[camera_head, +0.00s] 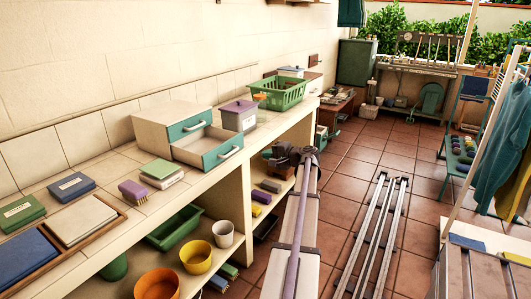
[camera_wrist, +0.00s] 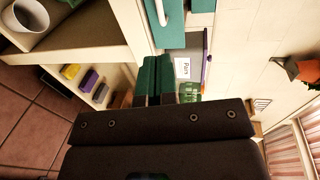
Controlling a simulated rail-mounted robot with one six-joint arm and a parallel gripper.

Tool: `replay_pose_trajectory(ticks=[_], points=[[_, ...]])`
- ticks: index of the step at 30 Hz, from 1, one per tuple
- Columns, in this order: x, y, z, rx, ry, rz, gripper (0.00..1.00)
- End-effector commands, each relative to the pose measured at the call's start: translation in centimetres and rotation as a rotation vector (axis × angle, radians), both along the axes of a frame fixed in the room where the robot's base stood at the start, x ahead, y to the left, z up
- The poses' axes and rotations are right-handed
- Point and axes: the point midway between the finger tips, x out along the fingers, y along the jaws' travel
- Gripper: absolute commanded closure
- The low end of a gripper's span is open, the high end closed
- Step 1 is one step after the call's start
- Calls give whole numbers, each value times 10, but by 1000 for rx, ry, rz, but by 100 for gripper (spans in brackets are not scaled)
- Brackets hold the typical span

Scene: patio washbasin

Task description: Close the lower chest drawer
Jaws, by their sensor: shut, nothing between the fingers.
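The white chest (camera_head: 165,121) stands on the counter against the wall, with two teal-fronted drawers. The upper drawer (camera_head: 190,126) is shut. The lower drawer (camera_head: 222,150) is pulled out, its inside visible and a pale handle on its front. In the wrist view, which is turned sideways, the lower drawer front (camera_wrist: 172,16) and part of the upper drawer (camera_wrist: 202,5) show at the top edge. My gripper (camera_head: 288,154) is right of the chest near the counter's front edge, apart from the drawer. Its teal fingers (camera_wrist: 155,62) are together and empty.
A lidded box (camera_head: 239,116) stands right of the chest, with a green basket (camera_head: 281,93) beyond. Books (camera_head: 161,172) and a purple brush (camera_head: 133,192) lie left of the drawer. Pots and a green bin (camera_head: 174,228) sit on the lower shelf.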

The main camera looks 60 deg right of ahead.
Motion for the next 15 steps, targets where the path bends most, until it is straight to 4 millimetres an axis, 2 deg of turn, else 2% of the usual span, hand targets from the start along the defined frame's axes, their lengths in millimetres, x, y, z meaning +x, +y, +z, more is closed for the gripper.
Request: replay_pose_trajectory(ticks=[5, 15], points=[[11, 0, -4, -2, 2, 2, 100], [81, -2, -20, -1, 3, 5, 100]])
